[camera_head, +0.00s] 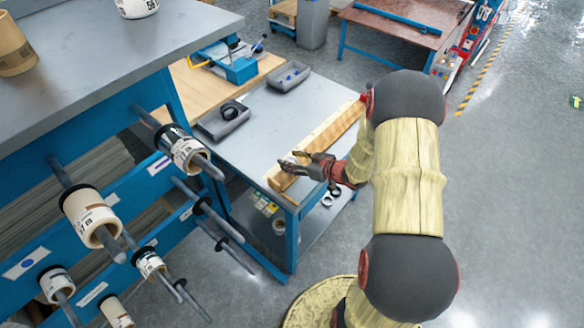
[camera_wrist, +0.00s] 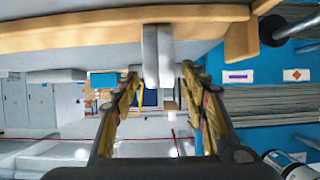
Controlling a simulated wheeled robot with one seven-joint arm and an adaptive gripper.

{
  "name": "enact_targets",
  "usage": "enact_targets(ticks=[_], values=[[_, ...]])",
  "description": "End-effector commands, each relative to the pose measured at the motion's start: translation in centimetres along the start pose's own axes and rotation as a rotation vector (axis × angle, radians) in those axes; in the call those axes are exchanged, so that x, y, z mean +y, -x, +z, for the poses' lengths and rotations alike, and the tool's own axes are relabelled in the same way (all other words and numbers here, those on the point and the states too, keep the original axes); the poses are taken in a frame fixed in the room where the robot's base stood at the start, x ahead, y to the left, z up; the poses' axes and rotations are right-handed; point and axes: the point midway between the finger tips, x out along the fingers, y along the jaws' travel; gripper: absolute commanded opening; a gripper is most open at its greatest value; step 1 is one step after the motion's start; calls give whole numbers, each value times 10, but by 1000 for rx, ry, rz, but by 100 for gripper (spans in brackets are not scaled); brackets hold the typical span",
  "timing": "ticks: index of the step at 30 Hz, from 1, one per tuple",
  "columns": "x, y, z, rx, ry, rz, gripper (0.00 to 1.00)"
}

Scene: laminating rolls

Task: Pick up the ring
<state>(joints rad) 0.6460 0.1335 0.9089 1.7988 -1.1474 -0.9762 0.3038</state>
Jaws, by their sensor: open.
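A pale grey ring (camera_wrist: 158,55) shows nearly edge-on in the wrist view, against a wooden beam (camera_wrist: 60,38). In the head view, a small pale patch of it (camera_head: 289,159) shows at the near end of the long wooden beam (camera_head: 325,136) on the grey table. My gripper (camera_head: 292,163) is open at that end of the beam. In the wrist view, the fingers of my gripper (camera_wrist: 160,75) stand to either side of the ring, with gaps visible. I cannot tell how deep the ring sits between them. Much of it is hidden in the head view.
A grey tray (camera_head: 211,127) with a dark ring (camera_head: 229,113) and another grey tray (camera_head: 274,81) are on the table. A blue rack (camera_head: 105,190) with rolls on rods stands at left. More rings (camera_head: 327,200) lie on the lower shelf.

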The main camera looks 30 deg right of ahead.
Motion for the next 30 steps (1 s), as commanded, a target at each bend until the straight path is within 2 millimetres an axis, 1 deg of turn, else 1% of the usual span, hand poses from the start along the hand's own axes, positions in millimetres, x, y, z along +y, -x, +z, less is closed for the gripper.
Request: enact_targets(ticks=[5,27,30], values=[[0,0,0,0,0,0,44],[0,0,0,-1,0,0,2],[0,0,0,-1,0,0,0]])
